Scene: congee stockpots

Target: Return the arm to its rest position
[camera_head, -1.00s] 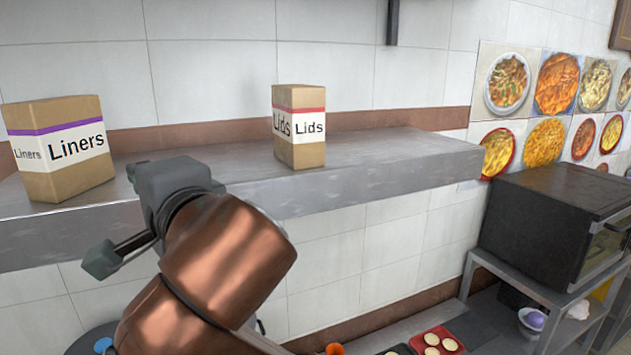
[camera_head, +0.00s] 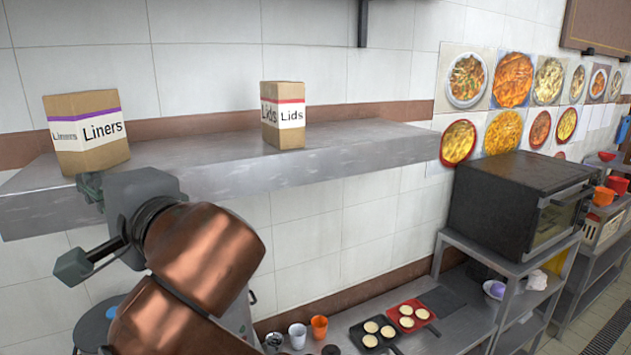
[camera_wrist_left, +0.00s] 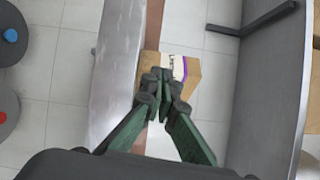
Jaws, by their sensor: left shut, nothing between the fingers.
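My left arm comes in from the lower left with copper-coloured links. My left gripper (camera_head: 90,188) points away at the front edge of the wall shelf, just below the Liners box in the picture. In the left wrist view its green fingers (camera_wrist_left: 161,76) meet at the tips, shut and empty. The Liners box (camera_head: 88,146), brown with a purple stripe, stands upright on the shelf; its purple-striped side also shows beyond the fingers in the wrist view (camera_wrist_left: 190,77). My right gripper is not in view.
The grey shelf (camera_head: 340,150) also holds a Lids box (camera_head: 283,117) with a red stripe. Below, a counter holds a red tray (camera_head: 409,316) of pale rounds, a dark tray (camera_head: 374,333) and several cups. A black oven (camera_head: 520,205) stands at the right. The shelf's right part is clear.

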